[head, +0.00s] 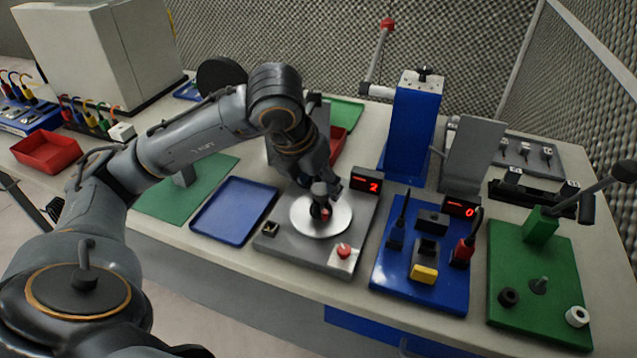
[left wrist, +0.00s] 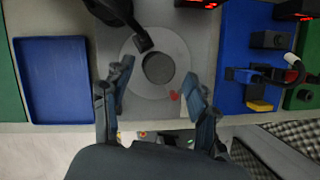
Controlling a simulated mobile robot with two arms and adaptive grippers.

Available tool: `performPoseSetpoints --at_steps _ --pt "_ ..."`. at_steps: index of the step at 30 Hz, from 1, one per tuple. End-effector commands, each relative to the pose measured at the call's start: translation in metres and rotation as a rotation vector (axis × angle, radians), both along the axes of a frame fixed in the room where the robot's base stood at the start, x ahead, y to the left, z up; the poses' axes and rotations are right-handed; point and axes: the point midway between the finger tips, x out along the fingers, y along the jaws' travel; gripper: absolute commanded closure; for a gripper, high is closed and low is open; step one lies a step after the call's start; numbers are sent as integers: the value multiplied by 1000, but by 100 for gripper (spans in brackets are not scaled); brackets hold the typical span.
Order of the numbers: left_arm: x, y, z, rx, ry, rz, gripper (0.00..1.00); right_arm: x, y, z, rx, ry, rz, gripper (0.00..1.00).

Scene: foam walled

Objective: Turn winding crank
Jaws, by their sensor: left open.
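The winding station is a grey base plate (head: 292,248) with a pale round disc (head: 338,222) on it, left of centre on the bench. In the left wrist view the disc (left wrist: 133,82) carries a dark round piece (left wrist: 158,67), with a dark bar (left wrist: 125,20) reaching in from the upper left. I cannot tell which part is the crank handle. My left gripper (head: 322,200) is above the disc, pointing down. In the left wrist view its open fingers (left wrist: 158,80) lie on either side of the dark round piece, apart from it. My right gripper is not in view.
A red display (head: 367,185) reading 2 stands behind the disc. A red button (head: 343,250) is at the plate's front. A blue tray (head: 233,212) lies left, a blue connector board (head: 390,278) right, and a green lever board (head: 522,300) farther right.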

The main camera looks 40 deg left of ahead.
Motion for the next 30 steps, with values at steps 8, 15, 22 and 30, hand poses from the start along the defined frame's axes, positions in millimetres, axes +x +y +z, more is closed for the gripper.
performPoseSetpoints --at_steps 8,15,22,30 --pt "-21 1 57 0 -10 -1 41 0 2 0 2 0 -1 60" --pt "-36 2 91 2 -5 1 41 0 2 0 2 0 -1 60" --pt "-41 1 100 1 -1 0 41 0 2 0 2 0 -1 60" --pt "-41 1 100 1 0 0 41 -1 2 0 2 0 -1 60"
